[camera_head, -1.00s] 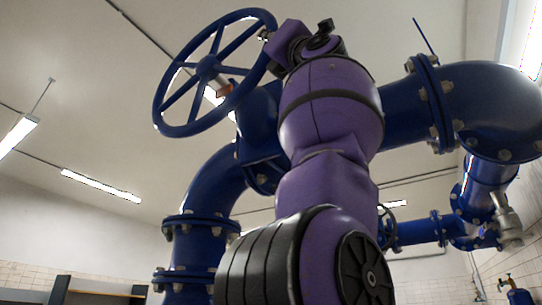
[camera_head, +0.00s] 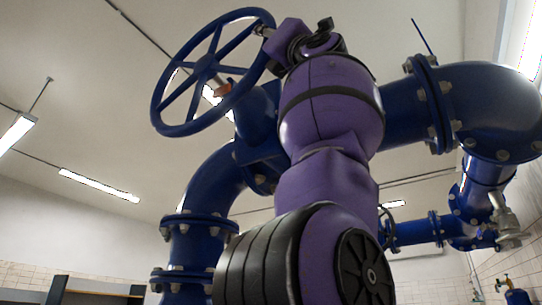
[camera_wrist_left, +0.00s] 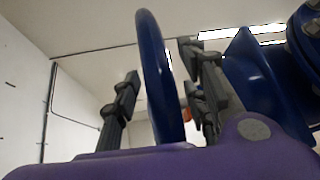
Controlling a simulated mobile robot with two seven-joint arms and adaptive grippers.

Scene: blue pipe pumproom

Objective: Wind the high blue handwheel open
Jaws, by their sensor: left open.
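The high blue handwheel (camera_head: 207,68), with spokes and a round rim, stands tilted at the upper left of the head view, on the blue valve. My left gripper (camera_head: 263,32) is at the right side of its rim, partly hidden by my purple wrist. In the left wrist view the rim (camera_wrist_left: 153,75) runs between the two dark fingers of my left gripper (camera_wrist_left: 160,78). The fingers stand apart, with a gap visible on the left of the rim; contact on the right side is unclear. My right gripper is not in view.
Thick blue flanged pipe (camera_head: 485,105) runs right from the valve, and another bend (camera_head: 205,195) drops at the left. A smaller handwheel (camera_head: 393,204) sits low behind my arm. A shelf (camera_head: 95,291) stands at the lower left. The air left of the handwheel is clear.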

